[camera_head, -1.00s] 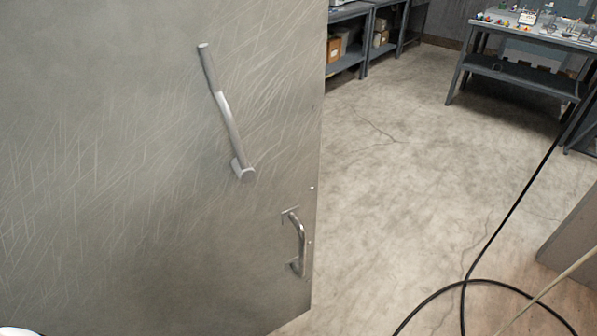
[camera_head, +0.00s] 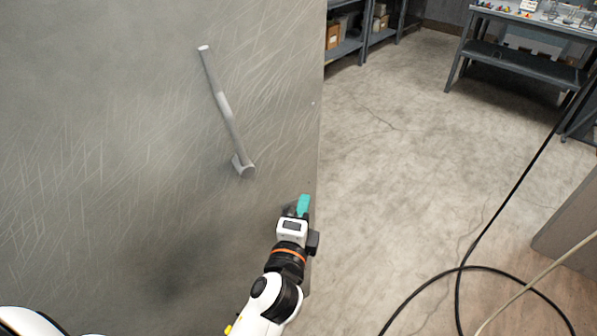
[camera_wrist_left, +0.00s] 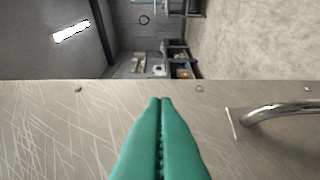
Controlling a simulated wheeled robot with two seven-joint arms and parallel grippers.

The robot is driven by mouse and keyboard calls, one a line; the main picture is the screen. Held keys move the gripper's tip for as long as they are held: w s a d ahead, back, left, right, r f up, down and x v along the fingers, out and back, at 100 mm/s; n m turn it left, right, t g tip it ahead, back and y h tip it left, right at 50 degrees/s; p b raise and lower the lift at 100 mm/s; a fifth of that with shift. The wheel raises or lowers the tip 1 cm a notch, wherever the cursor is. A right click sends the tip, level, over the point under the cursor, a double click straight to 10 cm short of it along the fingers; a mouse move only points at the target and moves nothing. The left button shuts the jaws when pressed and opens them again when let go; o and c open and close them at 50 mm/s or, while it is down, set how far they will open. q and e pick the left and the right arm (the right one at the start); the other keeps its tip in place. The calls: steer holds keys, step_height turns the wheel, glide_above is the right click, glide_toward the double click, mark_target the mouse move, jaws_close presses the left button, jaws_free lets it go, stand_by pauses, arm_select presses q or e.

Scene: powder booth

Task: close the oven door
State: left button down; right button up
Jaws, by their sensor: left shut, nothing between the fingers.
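The oven door (camera_head: 130,140) is a large scratched grey metal panel filling the left half of the head view; it also shows in the left wrist view (camera_wrist_left: 60,135). A long angled lever handle (camera_head: 223,110) is mounted on it. Contact with the door cannot be told. My right gripper is not in view.
Concrete floor (camera_head: 390,150) is open right of the door. Black cables (camera_head: 460,268) loop on the floor at lower right. A grey table (camera_head: 520,55) with small items stands at the back right, and shelves (camera_head: 350,45) with boxes stand at the back.

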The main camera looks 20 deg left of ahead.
mark_target(302, 164)
arm_select(q)
steer(key=shift+w+a+p, duration=0.4)
steer(key=shift+w+a, duration=0.25)
steer(key=shift+w, duration=0.7)
steer(key=shift+w+a+p, duration=0.45)
steer(key=shift+w+a, duration=0.25)
steer(key=shift+w, duration=0.65)
steer(key=shift+w+a+p, duration=0.4)
steer(key=shift+w+a, duration=0.25)
steer(key=shift+w, duration=0.7)
